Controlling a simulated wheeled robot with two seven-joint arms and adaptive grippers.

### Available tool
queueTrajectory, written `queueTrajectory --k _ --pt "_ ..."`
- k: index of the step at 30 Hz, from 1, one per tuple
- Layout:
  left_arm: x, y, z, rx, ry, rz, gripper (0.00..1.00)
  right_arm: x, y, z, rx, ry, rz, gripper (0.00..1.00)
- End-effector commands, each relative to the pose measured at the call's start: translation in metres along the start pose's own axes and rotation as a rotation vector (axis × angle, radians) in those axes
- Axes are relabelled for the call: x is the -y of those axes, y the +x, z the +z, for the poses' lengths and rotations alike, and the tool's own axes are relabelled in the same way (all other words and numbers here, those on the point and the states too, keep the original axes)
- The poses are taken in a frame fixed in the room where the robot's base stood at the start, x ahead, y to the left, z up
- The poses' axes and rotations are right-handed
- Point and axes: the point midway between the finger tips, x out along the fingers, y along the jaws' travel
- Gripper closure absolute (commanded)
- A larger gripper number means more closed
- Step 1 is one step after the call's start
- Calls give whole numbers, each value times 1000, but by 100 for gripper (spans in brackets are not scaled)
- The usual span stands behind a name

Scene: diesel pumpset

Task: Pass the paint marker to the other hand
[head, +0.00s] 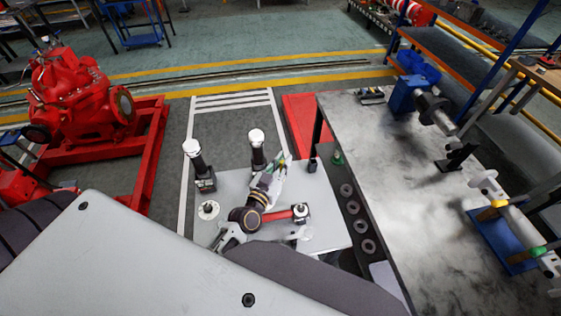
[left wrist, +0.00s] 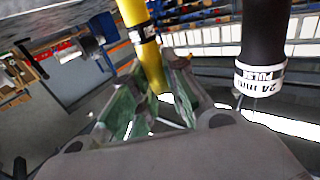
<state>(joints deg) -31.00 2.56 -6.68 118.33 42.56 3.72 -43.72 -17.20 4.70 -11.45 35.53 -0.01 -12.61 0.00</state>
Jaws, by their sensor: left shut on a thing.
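My left gripper (head: 277,165) is over the grey table, close to the right-hand black cylinder with a white top. In the left wrist view, my left gripper (left wrist: 158,95) has its green-padded fingers on either side of a yellow rod, which looks like the paint marker (left wrist: 138,30). The gripper is shut on it. The marker has a dark and white band and runs up out of the frame; its lower end is hidden at the fingers. In the head view I cannot make the marker out clearly. My right gripper is not in view.
Black cylinders (head: 257,152) and (head: 198,165) stand on the grey table (head: 325,225); one with a white label shows close at right in the wrist view (left wrist: 268,40). A red-handled tool (head: 285,213) lies near my arm. A workbench (head: 385,170) stands right.

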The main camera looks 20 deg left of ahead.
Motion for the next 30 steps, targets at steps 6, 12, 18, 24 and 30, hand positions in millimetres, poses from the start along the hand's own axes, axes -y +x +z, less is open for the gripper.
queueTrajectory --k 6,12,18,24,30 --pt "-22 1 -33 -3 2 103 100 0 0 0 0 0 0 60" --pt "-43 1 -63 -4 4 200 100 2 0 0 0 1 -2 60" --pt "-63 1 -93 -4 4 295 100 4 0 -1 -1 2 -4 60" --pt "-84 1 -123 -4 6 390 100 4 0 -1 -1 2 -4 60" --pt "-101 1 -148 -3 5 473 100 4 0 -1 -1 2 -4 60"
